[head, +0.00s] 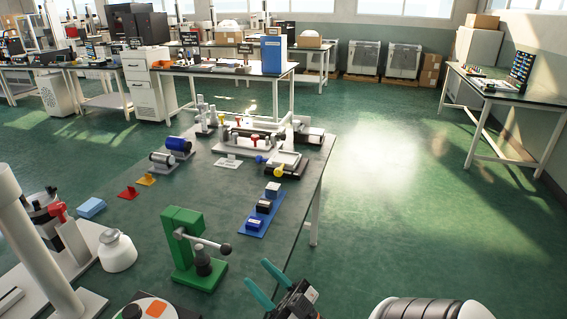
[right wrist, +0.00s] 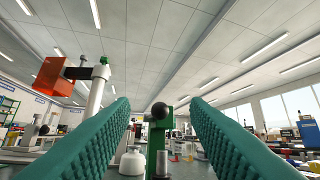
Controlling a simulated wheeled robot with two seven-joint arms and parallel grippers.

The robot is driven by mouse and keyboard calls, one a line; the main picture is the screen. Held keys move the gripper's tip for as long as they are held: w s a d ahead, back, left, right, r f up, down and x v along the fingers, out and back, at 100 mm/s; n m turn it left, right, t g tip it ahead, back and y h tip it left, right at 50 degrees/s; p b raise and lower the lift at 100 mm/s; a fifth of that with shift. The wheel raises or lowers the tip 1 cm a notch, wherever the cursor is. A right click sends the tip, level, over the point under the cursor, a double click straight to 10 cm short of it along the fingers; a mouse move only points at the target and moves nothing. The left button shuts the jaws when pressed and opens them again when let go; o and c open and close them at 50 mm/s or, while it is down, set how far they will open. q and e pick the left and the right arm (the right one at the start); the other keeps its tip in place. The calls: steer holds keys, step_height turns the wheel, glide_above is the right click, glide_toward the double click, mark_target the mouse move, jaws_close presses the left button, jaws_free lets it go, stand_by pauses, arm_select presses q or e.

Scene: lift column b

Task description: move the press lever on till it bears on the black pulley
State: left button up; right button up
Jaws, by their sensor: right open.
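The green press (head: 183,240) stands upright near the table's front edge. Its grey lever (head: 200,241) slopes slightly down to the right and ends in a black ball knob (head: 225,249). The black pulley (head: 203,262) stands on the press base under the lever; I cannot tell whether they touch. My right gripper (head: 257,273), with teal fingers, is open and empty, to the right of the knob and nearer me. In the right wrist view the knob (right wrist: 158,110) shows in the gap between the fingers, beyond the tips, with the green press behind it. My left gripper is out of view.
A white jar (head: 117,252) stands left of the press, and a thick white post (head: 35,245) rises farther left. A blue tray (head: 260,215) with small blocks lies behind the press. An orange-marked round plate (head: 155,307) is at the front. The table right of the blue tray is bare.

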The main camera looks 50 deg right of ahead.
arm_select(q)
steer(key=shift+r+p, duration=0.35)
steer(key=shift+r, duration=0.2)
arm_select(e)
steer(key=s, duration=0.5)
steer(key=shift+d, duration=0.25)
